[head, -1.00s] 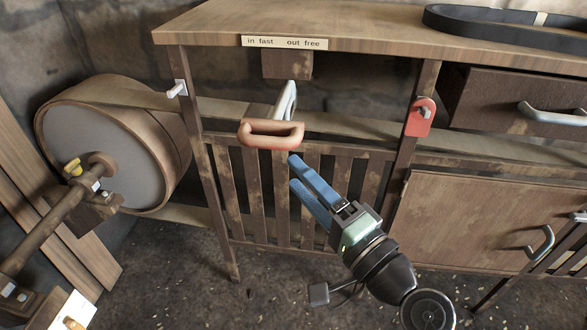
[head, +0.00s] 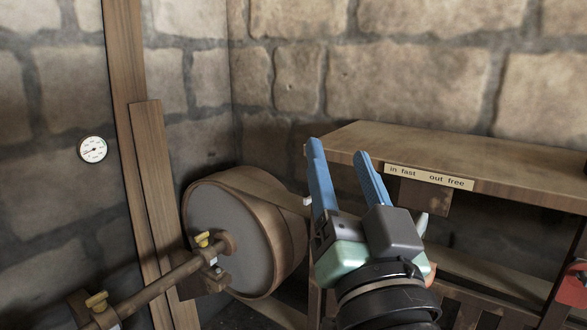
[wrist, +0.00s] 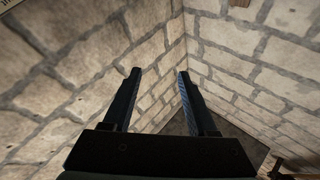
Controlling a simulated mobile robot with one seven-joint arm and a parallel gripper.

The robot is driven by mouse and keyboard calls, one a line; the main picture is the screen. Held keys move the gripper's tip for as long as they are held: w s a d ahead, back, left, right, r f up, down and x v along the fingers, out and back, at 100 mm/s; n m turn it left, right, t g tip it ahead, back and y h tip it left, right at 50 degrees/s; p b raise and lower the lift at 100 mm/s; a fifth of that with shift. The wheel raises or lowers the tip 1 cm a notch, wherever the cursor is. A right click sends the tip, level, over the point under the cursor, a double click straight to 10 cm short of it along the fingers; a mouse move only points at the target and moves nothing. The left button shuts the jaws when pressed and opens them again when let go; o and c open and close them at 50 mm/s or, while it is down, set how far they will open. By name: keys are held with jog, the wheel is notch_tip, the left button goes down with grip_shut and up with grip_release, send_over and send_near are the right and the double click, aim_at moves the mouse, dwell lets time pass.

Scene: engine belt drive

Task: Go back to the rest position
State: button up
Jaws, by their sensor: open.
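My gripper (head: 341,177) is open and empty in the head view, its two blue fingers apart and pointing up. It appears in front of the left end of the wooden bench (head: 450,150), covering part of it. In the wrist view the dark fingers of my gripper (wrist: 157,85) are spread, with only stone wall between and beyond them. The red-handled lever is mostly hidden behind my gripper in the head view; only a pale bit of it (head: 421,226) shows.
A large belt drum (head: 230,240) stands left of the bench, with a shaft (head: 150,290) carrying yellow-topped fittings before it. A round gauge (head: 93,149) hangs on the stone wall (head: 400,70). A red plate (head: 574,285) is at the right edge. Space above the bench is clear.

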jog(key=s+a+r+n+t+h, duration=0.25)
jog(key=s+a+r+t, duration=0.25)
jog(key=s+r, duration=0.6)
notch_tip(320, 180, up, 28)
jog(key=w+p, duration=0.1)
jog(key=p, duration=2.5)
jog(key=shift+w+r, duration=0.2)
jog(key=shift+r, duration=0.05)
jog(key=shift+f, duration=0.15)
